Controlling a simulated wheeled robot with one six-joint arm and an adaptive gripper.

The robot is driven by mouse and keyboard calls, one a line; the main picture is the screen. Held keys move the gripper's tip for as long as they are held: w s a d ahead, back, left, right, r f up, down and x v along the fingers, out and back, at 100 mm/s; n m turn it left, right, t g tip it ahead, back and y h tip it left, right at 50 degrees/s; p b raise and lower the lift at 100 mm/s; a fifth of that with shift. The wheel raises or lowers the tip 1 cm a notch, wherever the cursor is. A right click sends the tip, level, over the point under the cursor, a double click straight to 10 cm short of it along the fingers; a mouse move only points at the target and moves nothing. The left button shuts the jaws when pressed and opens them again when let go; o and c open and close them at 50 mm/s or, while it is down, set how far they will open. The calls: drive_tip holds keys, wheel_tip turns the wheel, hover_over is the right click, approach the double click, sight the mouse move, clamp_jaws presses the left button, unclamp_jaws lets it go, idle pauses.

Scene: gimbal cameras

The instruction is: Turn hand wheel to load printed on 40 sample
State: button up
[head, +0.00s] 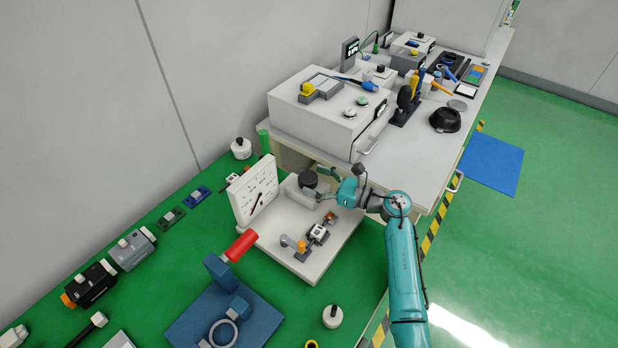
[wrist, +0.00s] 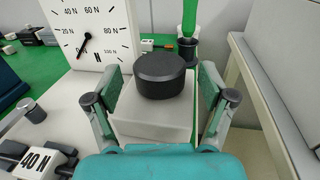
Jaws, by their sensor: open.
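The black hand wheel (head: 308,179) sits on top of a white block on the test stand; it is at centre in the wrist view (wrist: 160,76). My gripper (head: 326,183) is open, with one finger on either side of the wheel and block in the wrist view (wrist: 161,92). I cannot tell whether the fingers touch. The white dial (wrist: 88,30) stands behind left; its needle points down-left, near the low end of the scale. The sample (head: 318,232) is clamped on the stand; its printed label reads 40 N in the wrist view (wrist: 38,162).
The white base (head: 318,270) stands on a green bench top. A blue fixture with a red handle (head: 241,246) is at front left. A large white box (head: 315,125) stands on the adjoining bench behind. A green cylinder (wrist: 188,22) stands beyond the wheel.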

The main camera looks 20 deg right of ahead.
drive_tip(key=shift+x, duration=1.05)
drive_tip(key=c, duration=1.2)
drive_tip(key=shift+o, duration=0.2)
drive_tip(key=shift+a+m+t+h, duration=0.1)
drive_tip(key=shift+m+t+h, duration=0.2)
drive_tip(key=shift+t, duration=0.1)
drive_tip(key=m+t+h, duration=0.2)
drive_tip(key=h, duration=0.1)
drive_tip(key=shift+s+a+m+t+h, duration=0.1)
drive_tip(key=shift+s+m+t+h, duration=0.05)
drive_tip(key=shift+m+t+h, duration=0.2)
drive_tip(key=shift+r+m+t+h, duration=0.1)
drive_tip(key=shift+m+t+h, duration=0.75)
drive_tip(key=shift+m+h, duration=1.5)
drive_tip(key=shift+h, duration=1)
drive_tip(key=o, duration=1.2)
drive_tip(key=shift+c, duration=0.2)
